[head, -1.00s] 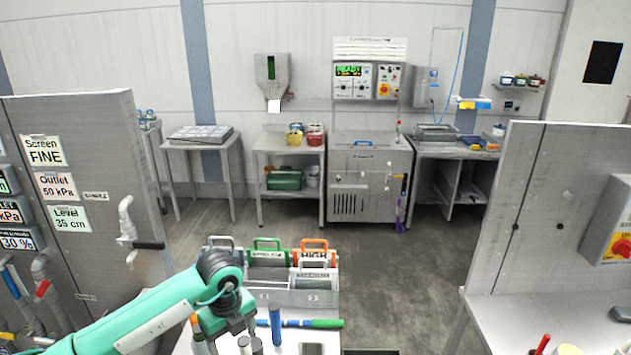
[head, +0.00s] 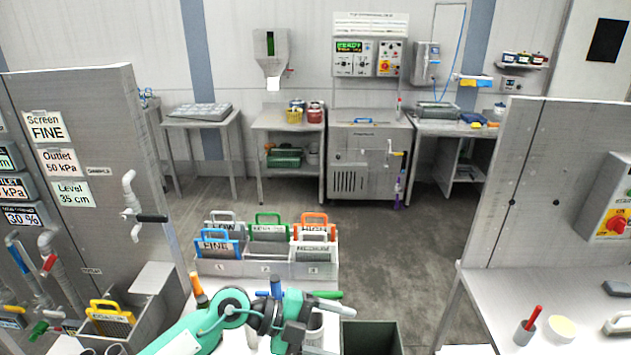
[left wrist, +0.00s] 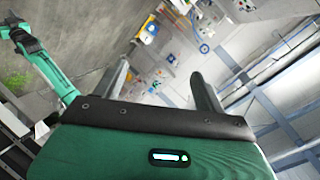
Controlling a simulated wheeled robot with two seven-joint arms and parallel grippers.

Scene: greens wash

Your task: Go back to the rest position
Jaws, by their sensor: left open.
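My left gripper (head: 326,328) is at the bottom middle of the head view, over the near table and in front of the rack. Its two fingers point right, apart and with nothing between them. The left wrist view shows the same open, empty fingers (left wrist: 160,88), aimed towards the far wall's equipment. Another teal arm of mine shows at the left of that view; its dark end (left wrist: 20,32) is too small to read. The head view does not show my right gripper.
A grey rack (head: 240,269) with labelled, handled screens stands just beyond the gripper. A yellow-handled screen (head: 110,312) sits in a bay at left. A dark bin (head: 372,338) is right of the gripper. Grey panels flank both sides; the floor (head: 400,250) between is clear.

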